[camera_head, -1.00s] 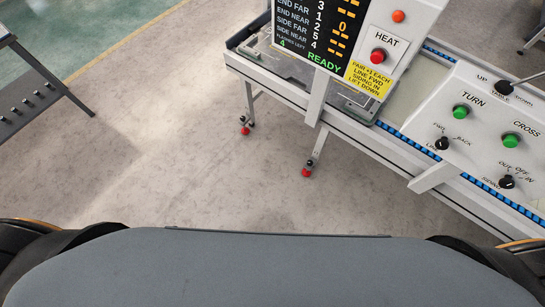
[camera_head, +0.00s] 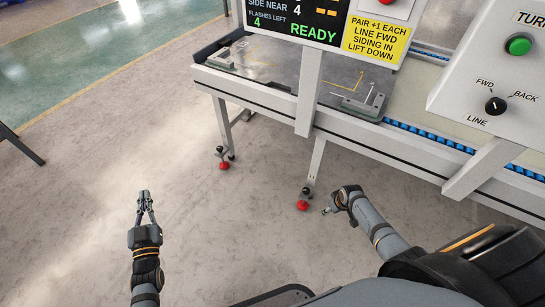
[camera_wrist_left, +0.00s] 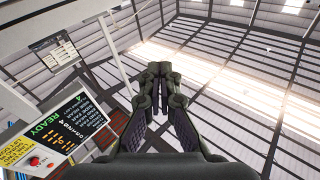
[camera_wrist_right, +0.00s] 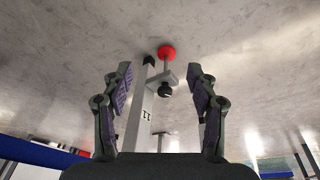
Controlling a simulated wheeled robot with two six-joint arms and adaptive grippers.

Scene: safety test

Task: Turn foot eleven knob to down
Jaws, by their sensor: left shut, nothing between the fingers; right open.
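The near table leg ends in a red foot (camera_head: 303,205) with a small dark knob (camera_head: 307,191) just above it. In the right wrist view the leg (camera_wrist_right: 142,110) bears a mark like "11", with the black knob (camera_wrist_right: 165,89) on a bracket beside it and the red foot (camera_wrist_right: 166,52) beyond. My right gripper (camera_head: 328,210) is open, just right of this foot; in the right wrist view the knob is between the spread fingers, apart from them. My left gripper (camera_head: 145,193) is shut and empty over the floor at left. The knob's pointer cannot be made out.
Another leg with a red foot (camera_head: 224,165) stands further left. Above are the conveyor frame (camera_head: 345,125), a display panel (camera_head: 298,22) reading READY, a yellow note (camera_head: 376,38) reading LIFT DOWN, and a control box (camera_head: 500,75).

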